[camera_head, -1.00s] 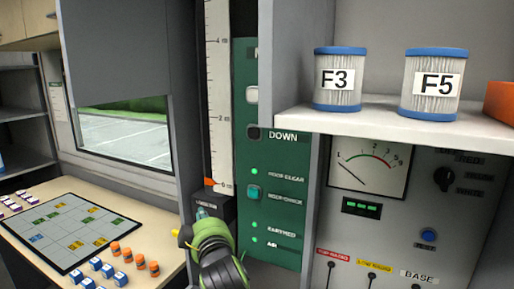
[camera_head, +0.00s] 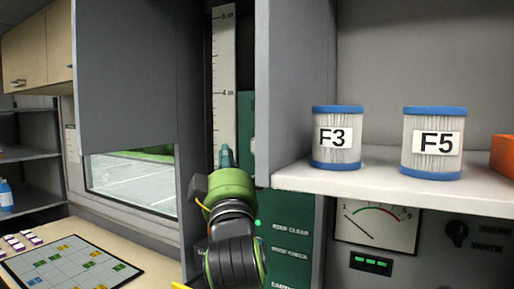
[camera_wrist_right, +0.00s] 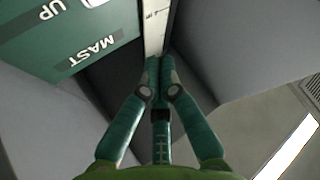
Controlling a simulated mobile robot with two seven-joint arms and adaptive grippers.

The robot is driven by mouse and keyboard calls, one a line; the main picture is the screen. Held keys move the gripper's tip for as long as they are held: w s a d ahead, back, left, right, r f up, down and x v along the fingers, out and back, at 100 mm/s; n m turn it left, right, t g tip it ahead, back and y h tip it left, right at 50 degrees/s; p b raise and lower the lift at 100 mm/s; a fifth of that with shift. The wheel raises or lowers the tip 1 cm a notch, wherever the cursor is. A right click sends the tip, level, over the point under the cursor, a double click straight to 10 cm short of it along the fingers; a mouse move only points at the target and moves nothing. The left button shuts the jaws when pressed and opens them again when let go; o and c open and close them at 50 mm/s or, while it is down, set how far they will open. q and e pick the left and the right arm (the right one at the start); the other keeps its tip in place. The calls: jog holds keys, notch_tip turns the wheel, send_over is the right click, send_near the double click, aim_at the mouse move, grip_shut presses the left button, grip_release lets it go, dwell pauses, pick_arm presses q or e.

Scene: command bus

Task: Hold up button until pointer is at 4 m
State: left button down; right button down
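The white mast scale (camera_head: 224,60) shows its 4 m mark and a higher mark near the top. Its lower part and the orange pointer are hidden behind my right arm. My right gripper (camera_head: 226,156) points up in front of the scale, its teal fingers together. In the right wrist view, the fingertips (camera_wrist_right: 158,65) meet with nothing seen between them, close to the scale strip. The green panel (camera_wrist_right: 75,45) with the words UP and MAST lies to their left; a white button (camera_wrist_right: 97,3) shows beside UP at the top edge. My left gripper is not in view.
A shelf (camera_head: 400,190) with filters F3 (camera_head: 336,145) and F5 (camera_head: 433,150) stands to the right. Its grey side wall (camera_head: 285,90) closely borders the panel. A grey wall (camera_head: 125,80) stands on the left, above the window (camera_head: 130,180).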

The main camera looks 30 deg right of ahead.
aim_at(252, 142)
jog(key=shift+w+d, duration=0.75)
jog(key=shift+d, duration=0.55)
jog(key=shift+w+d, duration=0.75)
jog(key=shift+d, duration=0.5)
jog(key=shift+w+d, duration=0.75)
jog(key=shift+d, duration=0.55)
jog(key=shift+w+d, duration=0.1)
jog(key=shift+w+d+p, duration=0.1)
jog(key=shift+d+p, duration=0.15)
jog(key=shift+p, duration=0.05)
jog(key=shift+w+d, duration=0.2)
jog(key=shift+d, duration=0.15)
dwell(3.4)
